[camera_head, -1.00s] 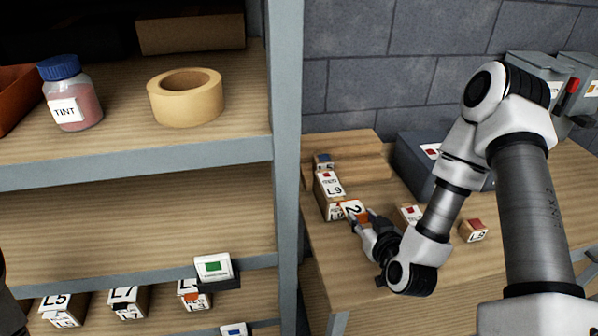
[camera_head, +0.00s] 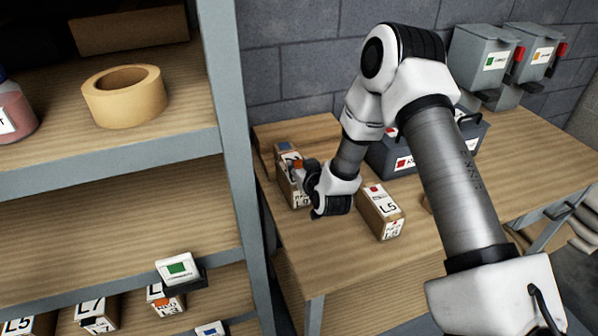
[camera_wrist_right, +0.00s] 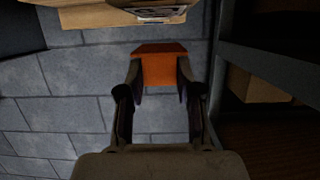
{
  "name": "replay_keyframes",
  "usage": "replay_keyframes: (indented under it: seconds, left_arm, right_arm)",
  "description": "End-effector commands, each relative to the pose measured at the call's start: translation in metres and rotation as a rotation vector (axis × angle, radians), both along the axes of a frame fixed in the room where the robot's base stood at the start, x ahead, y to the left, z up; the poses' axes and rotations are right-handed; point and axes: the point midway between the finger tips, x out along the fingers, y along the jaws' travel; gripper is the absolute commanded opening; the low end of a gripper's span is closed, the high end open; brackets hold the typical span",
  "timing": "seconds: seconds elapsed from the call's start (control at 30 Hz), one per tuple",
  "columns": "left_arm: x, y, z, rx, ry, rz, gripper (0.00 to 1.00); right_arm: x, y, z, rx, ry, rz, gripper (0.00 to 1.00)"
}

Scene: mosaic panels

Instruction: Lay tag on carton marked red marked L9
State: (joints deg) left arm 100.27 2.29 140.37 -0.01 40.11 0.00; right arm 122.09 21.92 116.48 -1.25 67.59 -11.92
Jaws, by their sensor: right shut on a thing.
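In the head view a carton (camera_head: 285,188) stands at the left end of the wooden table. In the earlier view it reads L9 with a red mark; now my right gripper hides part of its label. My right gripper (camera_head: 304,172) is at the carton's upper right side. It is shut on an orange piece, probably the tag (camera_head: 298,163). In the right wrist view the orange piece (camera_wrist_right: 160,67) sits between the two fingertips, with a carton edge (camera_wrist_right: 90,17) beyond it. I cannot tell whether the piece touches the carton. My left gripper is out of view.
A carton marked L5 (camera_head: 380,212) with a red mark stands right of my gripper. A grey box (camera_head: 385,158) is behind my arm. The shelf post (camera_head: 235,150) is close on the left. The table front is bare.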

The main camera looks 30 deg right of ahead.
Motion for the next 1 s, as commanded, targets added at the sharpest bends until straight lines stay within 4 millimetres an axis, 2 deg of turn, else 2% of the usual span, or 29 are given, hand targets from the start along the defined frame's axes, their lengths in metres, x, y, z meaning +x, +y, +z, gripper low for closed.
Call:
replay_keyframes:
  seconds: [0.1,0.2,0.57,0.6,0.63,0.9,1.0]
  left_arm:
    - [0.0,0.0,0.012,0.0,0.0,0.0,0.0]
    - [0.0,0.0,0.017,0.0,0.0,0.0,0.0]
    - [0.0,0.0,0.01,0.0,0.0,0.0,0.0]
    - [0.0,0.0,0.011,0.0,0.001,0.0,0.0]
    - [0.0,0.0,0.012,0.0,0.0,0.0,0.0]
    - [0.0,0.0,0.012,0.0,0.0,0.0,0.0]
    - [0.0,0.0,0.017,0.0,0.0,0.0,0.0]
  right_arm:
    - [0.002,0.0,-0.019,-0.002,0.007,0.002,0.13]
    - [0.002,0.0,-0.032,-0.001,0.002,0.001,0.13]
    - [0.002,0.0,-0.041,-0.001,-0.001,0.0,0.13]
    - [0.002,0.0,-0.039,-0.001,-0.001,0.0,0.49]
    - [0.002,0.0,-0.039,-0.001,-0.001,0.0,0.59]
    - [0.002,0.0,-0.038,-0.001,0.0,0.0,0.6]
    - [0.002,0.0,-0.032,0.0,-0.001,0.0,0.6]
